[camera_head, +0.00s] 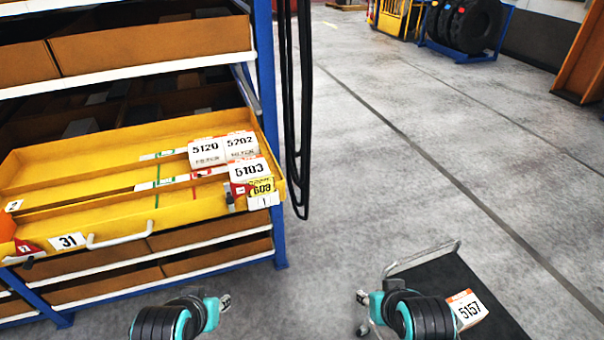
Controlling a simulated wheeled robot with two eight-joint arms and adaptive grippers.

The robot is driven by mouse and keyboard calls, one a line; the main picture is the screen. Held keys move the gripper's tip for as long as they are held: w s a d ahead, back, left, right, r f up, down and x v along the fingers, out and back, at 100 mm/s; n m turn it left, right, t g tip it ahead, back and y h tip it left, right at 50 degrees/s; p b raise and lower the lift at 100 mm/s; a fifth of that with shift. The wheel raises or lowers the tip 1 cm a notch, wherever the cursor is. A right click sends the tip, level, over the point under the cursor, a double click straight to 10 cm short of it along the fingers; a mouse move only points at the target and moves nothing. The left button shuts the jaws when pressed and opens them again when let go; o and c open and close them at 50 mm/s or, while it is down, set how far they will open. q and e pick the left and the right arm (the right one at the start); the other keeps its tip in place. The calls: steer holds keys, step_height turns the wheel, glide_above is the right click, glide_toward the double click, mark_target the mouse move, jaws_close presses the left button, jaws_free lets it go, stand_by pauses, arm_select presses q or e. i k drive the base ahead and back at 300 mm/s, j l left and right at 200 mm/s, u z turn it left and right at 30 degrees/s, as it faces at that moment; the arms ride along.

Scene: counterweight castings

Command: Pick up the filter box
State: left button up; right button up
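White filter boxes with orange or red edges stand at the right end of the open yellow drawer (110,180). One reads 5120 (206,150), one beside it reads 5702 (241,146), and one in front reads 5103 (248,170). Another box, reading 5157 (467,309), lies on the dark deck of a cart (460,275) at the lower right. My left gripper (224,302) is low in front of the shelf, apart from the drawer. My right gripper (362,298) is at the cart's left edge, left of box 5157. Both grippers are small here, and their finger openings are unclear.
The drawer belongs to a blue-framed shelf (266,90) with brown bins. Black cables (304,120) hang at its right side. Grey floor (400,140) lies open to the right. Tyres on a blue rack (470,25) stand far back.

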mark_target(469, 311)
steer(key=z, duration=1.75)
steer(key=i+l+z, duration=0.25)
steer(key=l, duration=0.15)
steer(key=i+l+z, duration=0.3)
